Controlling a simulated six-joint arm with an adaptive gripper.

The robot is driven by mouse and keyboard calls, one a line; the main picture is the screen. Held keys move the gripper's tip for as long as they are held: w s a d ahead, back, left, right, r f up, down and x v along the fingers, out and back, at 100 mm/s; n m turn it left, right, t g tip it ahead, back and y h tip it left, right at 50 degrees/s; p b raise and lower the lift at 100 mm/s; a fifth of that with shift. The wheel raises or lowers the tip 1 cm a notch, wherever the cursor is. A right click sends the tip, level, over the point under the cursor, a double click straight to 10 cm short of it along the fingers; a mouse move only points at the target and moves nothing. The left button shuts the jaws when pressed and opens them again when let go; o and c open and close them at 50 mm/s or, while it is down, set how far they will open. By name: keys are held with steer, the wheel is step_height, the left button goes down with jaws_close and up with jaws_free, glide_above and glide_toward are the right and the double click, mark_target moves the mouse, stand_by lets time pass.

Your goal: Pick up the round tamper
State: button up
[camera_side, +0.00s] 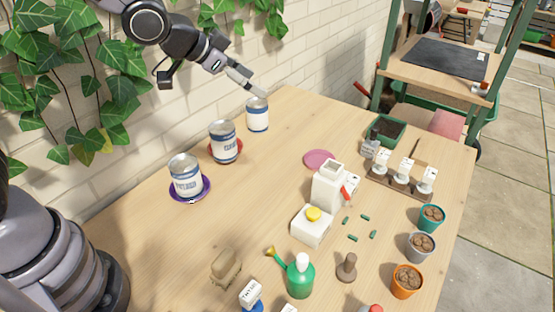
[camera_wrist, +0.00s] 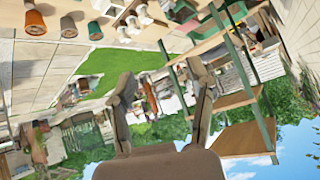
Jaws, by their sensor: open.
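The round tamper (camera_side: 347,267), a brown piece with a round foot and an upright knob handle, stands on the front part of the wooden table in the side view. I cannot make it out in the wrist view. My gripper (camera_side: 254,88) is high at the back, above the white can near the wall, far from the tamper and holding nothing. In the wrist view my gripper (camera_wrist: 164,95) shows its two fingers spread apart, with only background between them.
A white jug (camera_side: 328,187), a yellow-capped container (camera_side: 312,226) and labelled cans (camera_side: 186,176) are farther back. A brown block (camera_side: 226,267) lies left.

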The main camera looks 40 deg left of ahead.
steer(key=w+d+f+m+h, duration=0.2)
steer(key=d+f+m+h, duration=0.1)
steer(key=d+f, duration=0.55)
steer(key=m+g+h, duration=0.3)
steer(key=h, duration=0.2)
glide_above(348, 256)
steer(key=s+a, duration=0.2)
steer(key=a, duration=0.2)
step_height(348, 256, down, 11)
steer(key=f, duration=0.6)
steer(key=shift+w+d+f, duration=0.1)
steer(key=shift+d, duration=0.2)
steer(key=shift+f+x, duration=0.15)
steer(key=shift+x, duration=1.2)
steer(key=shift+f+x, duration=0.2)
steer(key=shift+x, duration=1.15)
steer(key=shift+a, duration=0.15)
jaws_close()
